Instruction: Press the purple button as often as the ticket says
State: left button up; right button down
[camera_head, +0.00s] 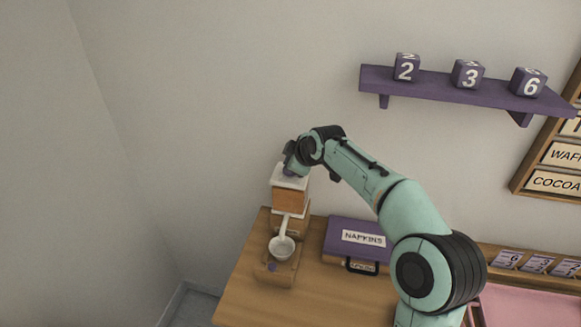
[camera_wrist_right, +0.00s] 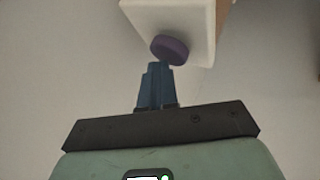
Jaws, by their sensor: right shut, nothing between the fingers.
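The purple button (camera_wrist_right: 170,48) sits on the white top of the coffee machine (camera_head: 291,197). In the head view it shows as a small purple patch (camera_head: 289,173), mostly hidden by my right gripper (camera_head: 290,166). In the right wrist view the closed blue fingers of that gripper (camera_wrist_right: 157,68) point at the button, with their tips at its edge. I cannot tell whether they touch it. Several tickets (camera_head: 537,264) stand in a wooden rail on the right; their print is too small to read surely. My left gripper is not in view.
A purple shelf (camera_head: 440,86) holds blocks marked 2, 3 and 6. A pink surface (camera_head: 530,302) is at lower right.

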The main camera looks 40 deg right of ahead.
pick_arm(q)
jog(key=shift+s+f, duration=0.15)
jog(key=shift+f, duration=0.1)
pick_arm(e)
jog(key=shift+f, duration=0.35)
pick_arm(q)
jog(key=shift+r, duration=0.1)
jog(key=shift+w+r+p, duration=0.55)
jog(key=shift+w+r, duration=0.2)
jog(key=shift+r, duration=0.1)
pick_arm(e)
jog(key=shift+w+r, duration=0.1)
jog(key=shift+r, duration=1.15)
jog(key=shift+r, duration=0.15)
jog(key=shift+r, duration=0.25)
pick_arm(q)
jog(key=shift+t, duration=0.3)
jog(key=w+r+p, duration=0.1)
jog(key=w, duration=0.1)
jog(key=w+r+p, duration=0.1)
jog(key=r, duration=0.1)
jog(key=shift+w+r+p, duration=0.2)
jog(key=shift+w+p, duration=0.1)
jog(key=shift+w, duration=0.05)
pick_arm(e)
notch_tip(320, 180, up, 4)
jog(key=shift+r, duration=0.1)
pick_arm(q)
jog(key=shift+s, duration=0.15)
